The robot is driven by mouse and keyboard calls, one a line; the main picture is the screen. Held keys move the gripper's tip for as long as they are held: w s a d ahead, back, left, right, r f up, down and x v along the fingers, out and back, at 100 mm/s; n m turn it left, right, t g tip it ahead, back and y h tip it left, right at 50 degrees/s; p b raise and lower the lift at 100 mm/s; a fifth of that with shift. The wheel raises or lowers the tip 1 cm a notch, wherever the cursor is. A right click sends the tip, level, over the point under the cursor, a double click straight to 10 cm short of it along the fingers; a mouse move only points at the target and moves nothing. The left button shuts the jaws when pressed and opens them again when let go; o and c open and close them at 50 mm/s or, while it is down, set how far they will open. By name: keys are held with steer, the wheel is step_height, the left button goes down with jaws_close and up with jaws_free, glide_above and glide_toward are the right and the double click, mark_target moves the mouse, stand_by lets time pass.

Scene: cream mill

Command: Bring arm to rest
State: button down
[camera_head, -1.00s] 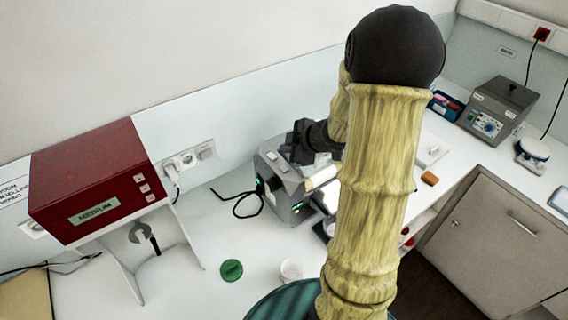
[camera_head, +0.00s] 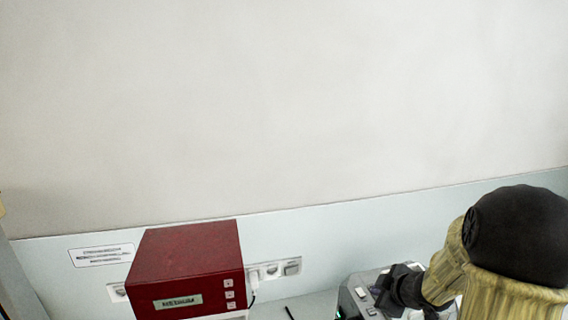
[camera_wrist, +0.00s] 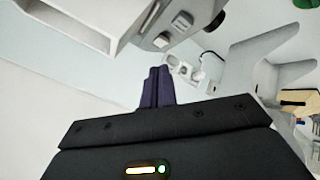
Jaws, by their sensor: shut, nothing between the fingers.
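My arm, tan with a black joint, stands at the lower right of the head view. My gripper shows in the wrist view (camera_wrist: 157,75) with its two dark purple fingers pressed together and nothing between them. In the head view the dark end of my arm is just above the grey machine (camera_head: 362,292), and the fingers cannot be made out there. In the wrist view the grey machine (camera_wrist: 170,30) lies beyond the fingertips. I cannot tell whether the fingers touch it.
A red box (camera_head: 188,265) with a small display stands against the wall, left of the machine. Wall sockets (camera_head: 275,269) are between them. A green lid (camera_wrist: 305,3) shows at the top right of the wrist view. The upper wall is bare.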

steer(key=s+a+f+m+g+h+b, duration=0.1)
steer(key=s+a+f+m+g+b, duration=0.2)
steer(key=s, duration=0.5)
steer(key=s+a+f+m+g+h+b, duration=0.1)
steer(key=s+a+f+m+g+b, duration=0.2)
steer(key=s+a+f+m+b, duration=0.2)
steer(key=s+a+m, duration=0.3)
steer(key=s, duration=0.1)
steer(key=shift+f+m, duration=0.3)
steer(key=shift+m, duration=0.1)
stand_by(5.9)
